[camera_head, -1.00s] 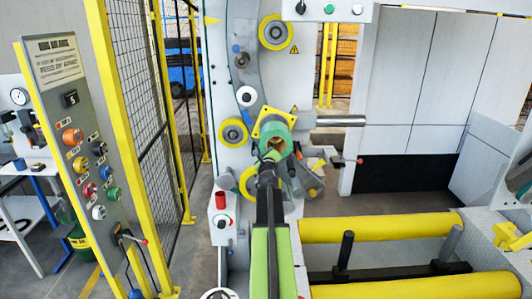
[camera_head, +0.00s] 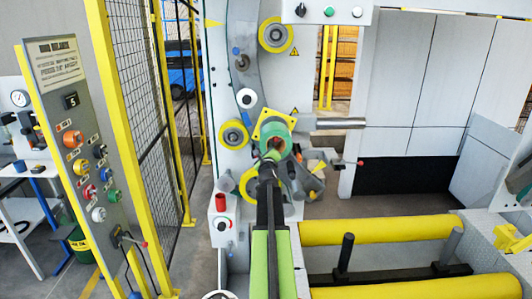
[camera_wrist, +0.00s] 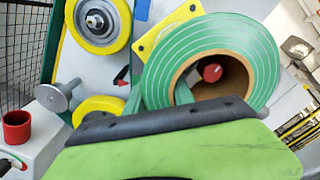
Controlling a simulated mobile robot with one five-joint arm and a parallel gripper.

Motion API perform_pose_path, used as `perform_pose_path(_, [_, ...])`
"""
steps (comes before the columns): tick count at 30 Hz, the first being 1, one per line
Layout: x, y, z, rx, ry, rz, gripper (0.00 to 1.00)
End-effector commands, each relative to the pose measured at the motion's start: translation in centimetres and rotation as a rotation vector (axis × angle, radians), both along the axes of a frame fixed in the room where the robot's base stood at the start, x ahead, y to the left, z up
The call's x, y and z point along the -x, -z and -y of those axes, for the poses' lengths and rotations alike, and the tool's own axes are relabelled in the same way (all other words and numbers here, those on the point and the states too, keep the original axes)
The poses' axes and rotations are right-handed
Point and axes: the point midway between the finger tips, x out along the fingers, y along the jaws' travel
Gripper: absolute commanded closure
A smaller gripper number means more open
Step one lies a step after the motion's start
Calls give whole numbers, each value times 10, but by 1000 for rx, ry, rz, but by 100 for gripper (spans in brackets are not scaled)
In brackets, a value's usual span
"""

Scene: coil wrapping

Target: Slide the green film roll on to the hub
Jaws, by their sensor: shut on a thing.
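The green film roll (camera_head: 277,134) is at the machine's front face, beyond the end of my arm. In the wrist view the roll (camera_wrist: 243,38) faces me with its brown cardboard core open. A red-tipped hub (camera_wrist: 211,73) shows inside the core opening, toward its left side. How deep the hub sits in the core cannot be told. My gripper (camera_head: 270,162) is shut on the roll at its near lower side. The fingertips' contact is hidden in the wrist view by the black and green part in front.
A yellow plate (camera_head: 264,118) stands behind the roll. A metal bar (camera_head: 340,123) is to the right. Large yellow rollers (camera_head: 380,229) lie at lower right. A mesh fence (camera_head: 135,75) stands at left.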

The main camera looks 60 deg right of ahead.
Motion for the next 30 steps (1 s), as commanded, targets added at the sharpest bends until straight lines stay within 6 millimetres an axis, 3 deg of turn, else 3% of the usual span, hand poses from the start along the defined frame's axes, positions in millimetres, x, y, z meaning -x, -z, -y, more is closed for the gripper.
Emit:
perform_pose_path(29, [-13,-1,17,2,-2,0,100])
perform_pose_path(30, [-13,-1,17,2,-2,0,69])
